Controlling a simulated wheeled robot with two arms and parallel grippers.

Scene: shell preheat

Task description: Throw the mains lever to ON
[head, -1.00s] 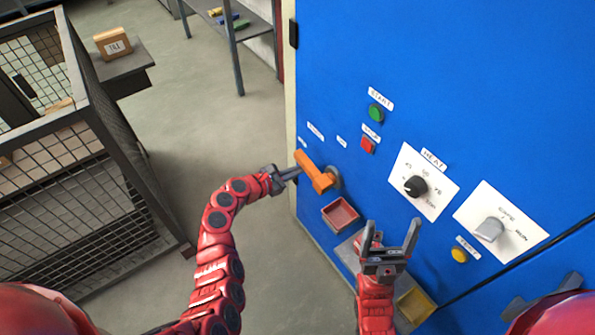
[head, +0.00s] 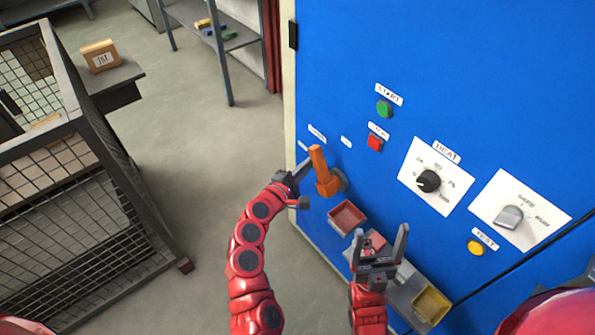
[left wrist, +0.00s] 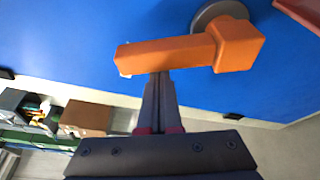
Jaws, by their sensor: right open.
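The orange mains lever (head: 321,172) sits on a grey round hub on the blue cabinet front. In the head view its handle points up and slightly left, its tip just below a small label. In the left wrist view the lever (left wrist: 170,53) lies across the top of the picture. My left gripper (head: 306,165) is at the left side of the handle. Its fingers (left wrist: 160,76) are together, with their tips at the handle's edge and not around it. They seem to touch it. My right gripper (head: 384,243) is open and empty in front of the lower cabinet.
Right of the lever are a green button (head: 384,109), a red button (head: 375,142), a black heat knob (head: 429,181), a grey knob (head: 509,217) and a yellow button (head: 475,247). A red tray (head: 346,217) sits below the lever. A mesh cage (head: 90,200) stands left; floor between is clear.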

